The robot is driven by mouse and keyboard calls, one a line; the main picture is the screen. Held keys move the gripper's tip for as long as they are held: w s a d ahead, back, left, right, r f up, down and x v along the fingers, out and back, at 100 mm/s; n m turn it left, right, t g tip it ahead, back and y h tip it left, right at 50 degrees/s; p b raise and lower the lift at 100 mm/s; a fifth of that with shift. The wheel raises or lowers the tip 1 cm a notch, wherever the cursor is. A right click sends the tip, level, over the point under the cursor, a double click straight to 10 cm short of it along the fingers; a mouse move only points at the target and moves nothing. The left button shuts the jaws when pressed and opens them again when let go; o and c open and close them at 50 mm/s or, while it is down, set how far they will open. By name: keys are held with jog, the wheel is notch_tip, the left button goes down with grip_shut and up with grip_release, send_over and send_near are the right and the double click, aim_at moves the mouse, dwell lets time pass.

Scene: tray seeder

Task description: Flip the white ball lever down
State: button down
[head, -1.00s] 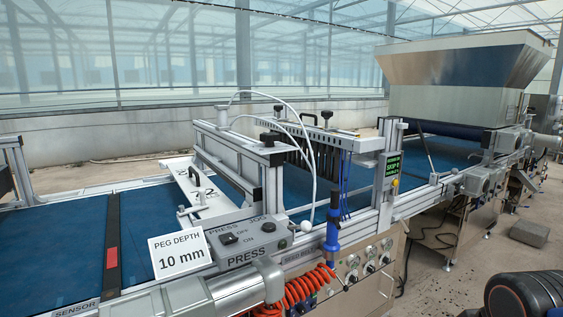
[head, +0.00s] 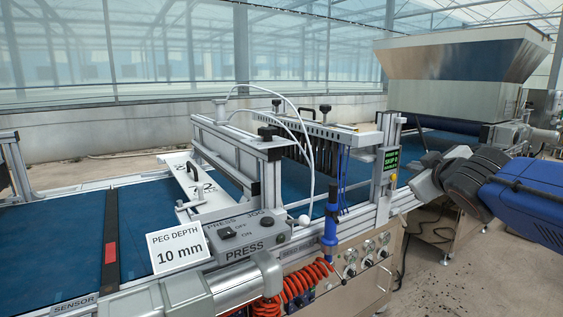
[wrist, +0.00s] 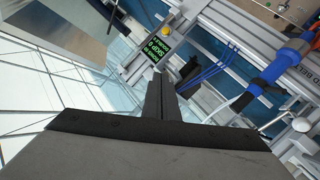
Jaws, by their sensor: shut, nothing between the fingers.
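The white ball (head: 304,220) of the lever shows in the head view at the right end of the grey PRESS control box (head: 250,238), left of a blue upright handle (head: 332,215). Its lever rod is too small to make out clearly. In the wrist view a small pale round shape (wrist: 302,124) at the right may be this ball. My gripper (wrist: 160,82) is shut and empty in the wrist view, with its fingers pointing toward the green display (wrist: 153,50). In the head view my arm is at the right, well apart from the ball.
A PEG DEPTH sign (head: 178,248) stands left of the box. A white hose (head: 310,150) arches above the ball. Coiled red hose (head: 300,280) hangs below. The gantry post with the display (head: 390,160) stands between my arm and the ball.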

jog(key=w+a+r+n+y, duration=0.8)
jog(key=a+r+n+y, duration=0.25)
jog(key=a, duration=0.35)
jog(key=s+a+f+n+g+y, duration=0.3)
jog(key=a+f+n+g, duration=0.3)
jog(key=a+n+g, duration=0.3)
jog(key=n+g, duration=0.2)
jog(key=n, duration=0.1)
jog(key=shift+f, duration=0.35)
jog(key=shift+a, duration=0.15)
jog(key=w+d+x, duration=0.1)
jog(key=w+x, duration=0.1)
jog(key=x, duration=1)
jog(key=shift+w+a+f, duration=0.25)
jog(key=shift+w+f, duration=0.15)
jog(key=shift+f, duration=0.1)
